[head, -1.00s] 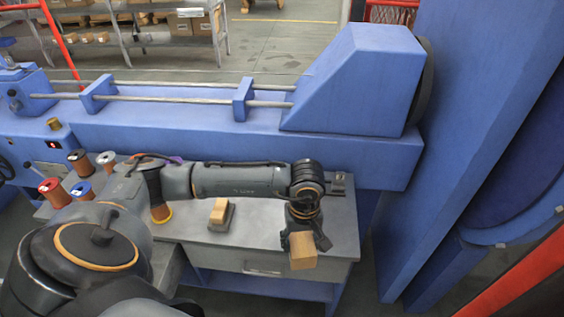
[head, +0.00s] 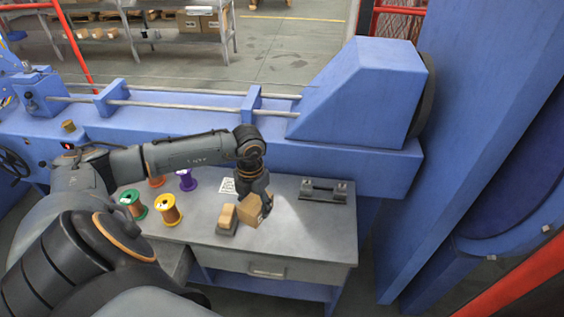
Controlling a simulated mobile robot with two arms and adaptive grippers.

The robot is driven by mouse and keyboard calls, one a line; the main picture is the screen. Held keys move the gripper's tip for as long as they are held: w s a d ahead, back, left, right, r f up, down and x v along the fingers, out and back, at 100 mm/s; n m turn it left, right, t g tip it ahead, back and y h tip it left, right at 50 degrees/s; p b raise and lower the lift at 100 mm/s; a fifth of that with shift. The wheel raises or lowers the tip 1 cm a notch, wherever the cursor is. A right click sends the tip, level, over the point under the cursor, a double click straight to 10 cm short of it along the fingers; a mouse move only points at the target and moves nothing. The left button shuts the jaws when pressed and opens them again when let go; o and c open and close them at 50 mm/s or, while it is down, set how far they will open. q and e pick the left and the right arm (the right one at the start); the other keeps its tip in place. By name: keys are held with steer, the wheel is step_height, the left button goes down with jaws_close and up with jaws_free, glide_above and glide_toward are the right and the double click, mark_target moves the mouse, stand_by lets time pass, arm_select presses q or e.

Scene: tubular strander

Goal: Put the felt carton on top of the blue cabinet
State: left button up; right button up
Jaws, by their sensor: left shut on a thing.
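A small brown carton (head: 249,211), which looks like the felt carton, is held in my left gripper (head: 258,203). The gripper points down and is shut on it. The carton is tilted and close over the grey tabletop (head: 310,235); I cannot tell whether it touches it. It is right beside a tan block on a grey base (head: 227,219). No separate blue cabinet is clear; the blue machine housing (head: 365,100) stands behind the table. My right gripper is not in view.
Green (head: 133,204), yellow (head: 168,210) and purple (head: 187,180) spools stand left on the table. A dark fixture (head: 324,190) lies at its back right. The right front of the tabletop is clear. A blue machine bed (head: 300,150) runs along the back.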

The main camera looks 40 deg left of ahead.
arm_select(q)
steer(key=w+d+f+b, duration=0.2)
steer(key=w, duration=0.1)
steer(key=w+d+f+b, duration=0.2)
steer(key=w+f+b, duration=0.1)
steer(key=w+d+f+b, duration=0.2)
steer(key=w+d+f, duration=0.1)
steer(key=shift+w+f+b, duration=0.2)
steer(key=shift+w+b, duration=0.2)
steer(key=shift+w+d+f+b, duration=0.25)
steer(key=shift+w+f+b, duration=0.2)
steer(key=shift+w+b, duration=0.05)
steer(key=f+b, duration=0.3)
steer(key=shift+w+d+f, duration=0.2)
steer(key=shift+w+f, duration=0.05)
steer(key=shift+f, duration=0.15)
steer(key=shift+r, duration=0.15)
steer(key=shift+f, duration=0.2)
steer(key=o, duration=1.2)
steer(key=shift+o, duration=0.2)
